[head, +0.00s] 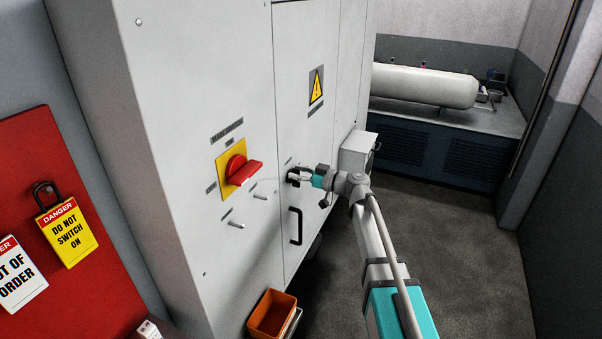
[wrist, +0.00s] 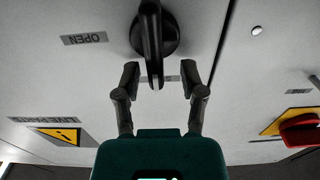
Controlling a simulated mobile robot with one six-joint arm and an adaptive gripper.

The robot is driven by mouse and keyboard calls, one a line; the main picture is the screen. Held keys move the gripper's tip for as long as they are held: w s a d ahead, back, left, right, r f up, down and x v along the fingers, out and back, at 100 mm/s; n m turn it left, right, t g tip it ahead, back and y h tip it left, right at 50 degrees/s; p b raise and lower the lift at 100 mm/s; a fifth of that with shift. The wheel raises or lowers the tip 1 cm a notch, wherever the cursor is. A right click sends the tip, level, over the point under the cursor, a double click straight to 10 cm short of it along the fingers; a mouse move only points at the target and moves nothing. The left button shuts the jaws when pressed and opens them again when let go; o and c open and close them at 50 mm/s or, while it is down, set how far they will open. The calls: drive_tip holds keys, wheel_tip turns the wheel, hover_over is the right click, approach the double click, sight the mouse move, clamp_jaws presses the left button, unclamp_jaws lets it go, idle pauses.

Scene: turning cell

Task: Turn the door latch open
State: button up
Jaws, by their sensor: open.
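The door latch (wrist: 153,45) is a black lever on a round black base, set on the grey cabinet door (head: 305,65). In the wrist view the lever hangs down from its base, with its lower end between the tips of my gripper (wrist: 160,78). The two fingers are spread, one on each side, with a visible gap to the lever. An OPEN label (wrist: 84,39), upside down, sits left of the latch; another label behind the lever is partly hidden. In the head view my gripper (head: 301,176) is at the door, largely covering the latch.
A black pull handle (head: 295,226) is below the latch. A red rotary switch (head: 243,171) on a yellow plate is to the left. A grey box (head: 355,153) projects beyond my gripper. An orange bin (head: 271,314) is low by the cabinet. The floor on the right is clear.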

drive_tip(key=shift+w+a, duration=0.1)
drive_tip(key=shift+a, duration=0.15)
clamp_jaws()
